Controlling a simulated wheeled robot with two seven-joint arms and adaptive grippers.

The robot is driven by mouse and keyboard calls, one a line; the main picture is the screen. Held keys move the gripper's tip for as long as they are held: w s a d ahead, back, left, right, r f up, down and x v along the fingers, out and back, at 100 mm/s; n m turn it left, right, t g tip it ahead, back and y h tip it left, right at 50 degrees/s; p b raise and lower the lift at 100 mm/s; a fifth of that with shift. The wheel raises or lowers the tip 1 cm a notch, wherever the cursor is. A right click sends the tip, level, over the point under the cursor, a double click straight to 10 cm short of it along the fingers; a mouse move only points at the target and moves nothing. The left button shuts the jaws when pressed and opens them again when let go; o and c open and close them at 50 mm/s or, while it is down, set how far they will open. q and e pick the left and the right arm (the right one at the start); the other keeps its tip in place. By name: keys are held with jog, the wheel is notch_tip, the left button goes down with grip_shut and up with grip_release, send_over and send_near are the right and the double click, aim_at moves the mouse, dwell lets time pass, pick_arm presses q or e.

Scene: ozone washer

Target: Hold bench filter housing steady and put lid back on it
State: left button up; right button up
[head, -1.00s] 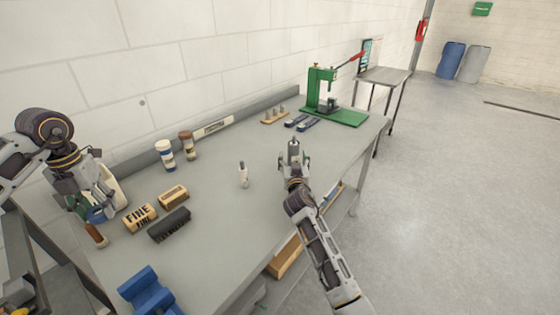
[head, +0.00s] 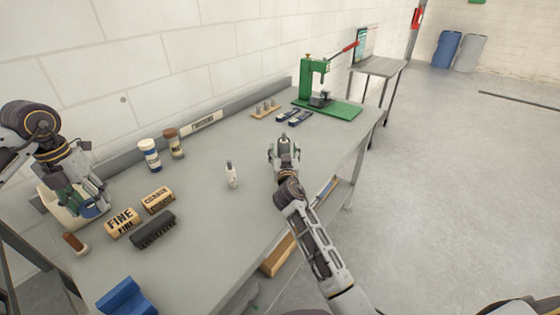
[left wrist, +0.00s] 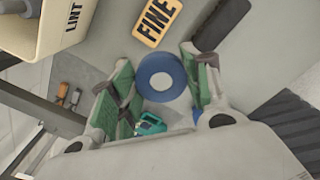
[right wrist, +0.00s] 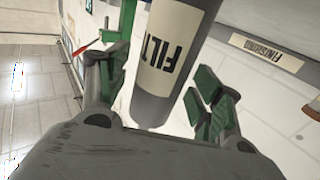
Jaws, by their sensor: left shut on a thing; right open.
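The blue lid (left wrist: 161,77), a round disc with a grey centre, sits between the fingers of my left gripper (left wrist: 160,95) in the left wrist view. My left gripper is shut on it, above the left end of the bench near the white bin; the lid shows as a small blue patch (head: 95,208) in the head view. The filter housing (right wrist: 172,60) is a grey cylinder with a pale label, partly readable as "FILT", in the right wrist view. My right gripper (right wrist: 155,105) is open with its fingers on either side of the housing. In the head view my right gripper (head: 285,152) largely hides the housing.
A white bin (head: 60,208) stands at the bench's left end. "FINE" block (head: 121,222), a dark block (head: 153,230), two jars and a small bottle (head: 231,175) stand between my grippers.

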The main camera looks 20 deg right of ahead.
jog(key=shift+w, duration=0.1)
jog(key=shift+d+f, duration=0.1)
jog(key=shift+c, duration=0.6)
jog(key=c, duration=1.2)
jog(key=shift+r, duration=0.2)
notch_tip(320, 180, up, 18)
jog(key=shift+f+p, duration=0.1)
jog(key=shift+p, duration=0.5)
jog(key=o, duration=0.7)
jog(key=shift+c, duration=0.2)
grip_shut()
